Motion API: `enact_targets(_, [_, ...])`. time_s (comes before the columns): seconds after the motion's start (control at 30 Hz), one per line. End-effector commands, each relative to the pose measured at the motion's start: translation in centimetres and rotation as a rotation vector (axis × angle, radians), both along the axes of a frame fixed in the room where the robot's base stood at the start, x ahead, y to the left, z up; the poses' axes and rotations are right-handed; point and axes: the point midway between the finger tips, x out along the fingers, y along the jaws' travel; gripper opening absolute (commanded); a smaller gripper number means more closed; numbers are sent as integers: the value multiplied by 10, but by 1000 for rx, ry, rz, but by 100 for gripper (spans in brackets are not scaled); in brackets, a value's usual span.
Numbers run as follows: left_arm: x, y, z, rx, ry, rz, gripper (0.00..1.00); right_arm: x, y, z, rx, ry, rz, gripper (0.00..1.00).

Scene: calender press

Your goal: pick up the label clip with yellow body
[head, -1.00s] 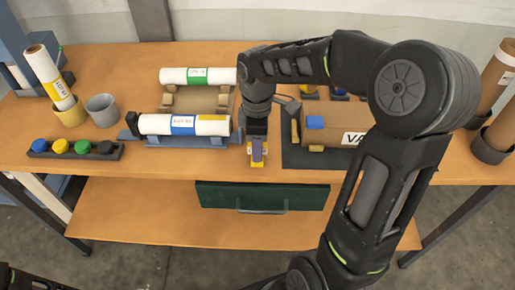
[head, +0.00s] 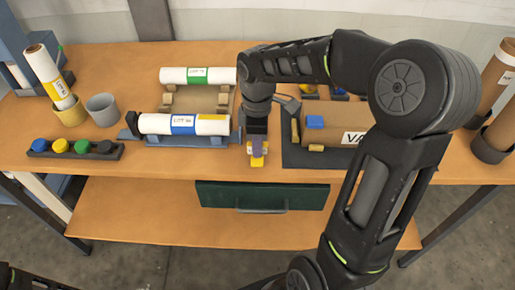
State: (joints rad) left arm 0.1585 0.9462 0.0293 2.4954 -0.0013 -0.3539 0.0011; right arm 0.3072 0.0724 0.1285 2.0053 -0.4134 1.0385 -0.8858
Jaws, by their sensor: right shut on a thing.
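The label clip with yellow body (head: 257,161) is at the lower end of my right gripper (head: 258,150), near the front edge of the wooden table. My right gripper points down and is shut on it. The fingers hide part of the clip, and I cannot tell whether it touches the tabletop. My left gripper is not in view.
Left of my right gripper, a white roll with a blue label (head: 184,124) lies on a blue stand. A brown package (head: 335,133) lies on a dark mat to the right. A rack of coloured caps (head: 75,150) and a grey cup (head: 102,107) stand at the left.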

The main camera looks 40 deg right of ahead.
Motion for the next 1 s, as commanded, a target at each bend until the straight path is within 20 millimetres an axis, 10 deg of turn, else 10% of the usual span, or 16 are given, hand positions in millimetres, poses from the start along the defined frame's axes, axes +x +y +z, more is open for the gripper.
enact_targets(0.57, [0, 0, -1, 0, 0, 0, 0, 1, 0, 9, -1, -3, 0, 0])
enact_targets(1.0, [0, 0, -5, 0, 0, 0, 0, 1, 0, 86, 0, -5, 0, 0])
